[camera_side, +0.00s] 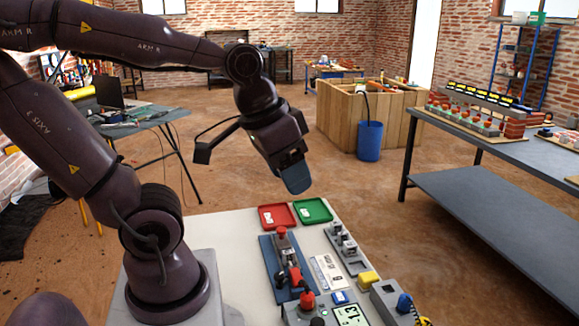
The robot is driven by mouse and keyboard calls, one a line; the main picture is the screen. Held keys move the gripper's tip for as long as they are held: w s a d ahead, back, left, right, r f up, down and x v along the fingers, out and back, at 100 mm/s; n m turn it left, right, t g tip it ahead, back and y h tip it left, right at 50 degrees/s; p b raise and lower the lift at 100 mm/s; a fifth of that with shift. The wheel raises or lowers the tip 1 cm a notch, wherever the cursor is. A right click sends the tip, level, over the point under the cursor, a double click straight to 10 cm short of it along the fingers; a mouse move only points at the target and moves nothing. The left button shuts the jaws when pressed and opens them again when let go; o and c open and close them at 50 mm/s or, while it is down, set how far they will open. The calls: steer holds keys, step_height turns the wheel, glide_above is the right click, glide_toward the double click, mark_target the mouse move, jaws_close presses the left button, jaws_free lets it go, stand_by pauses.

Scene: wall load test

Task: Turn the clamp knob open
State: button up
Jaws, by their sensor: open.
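A blue fixture plate (266,262) lies on the white table in front of my arm. It bears a red-topped part (281,231) at its far end and red knobs (295,276) and (307,299) nearer the camera. I cannot tell which of these is the clamp knob or how far it is turned. My gripper (297,182) hangs above and beyond the table's far edge, well apart from the fixture. It is open and seems to hold nothing; its blue-grey fingers overlap in this view.
A red tray (265,225) and a green tray (325,218) sit at the table's far edge. A grey bench (480,150) stands farther right.

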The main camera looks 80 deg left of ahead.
steer(key=shift+s+d+r+m, duration=0.1)
steer(key=shift+d+r+m, duration=0.2)
steer(key=shift+d+r, duration=0.15)
steer(key=m+g, duration=0.4)
steer(key=g, duration=0.5)
glide_toward(280, 274)
steer(key=shift+y, duration=0.4)
steer(key=x, duration=0.5)
steer(key=d+x, duration=0.1)
steer(key=x, duration=0.2)
steer(key=shift+s+a+f, duration=0.1)
steer(key=shift+s+f, duration=0.1)
steer(key=shift+f, duration=0.15)
steer(key=c, duration=0.9)
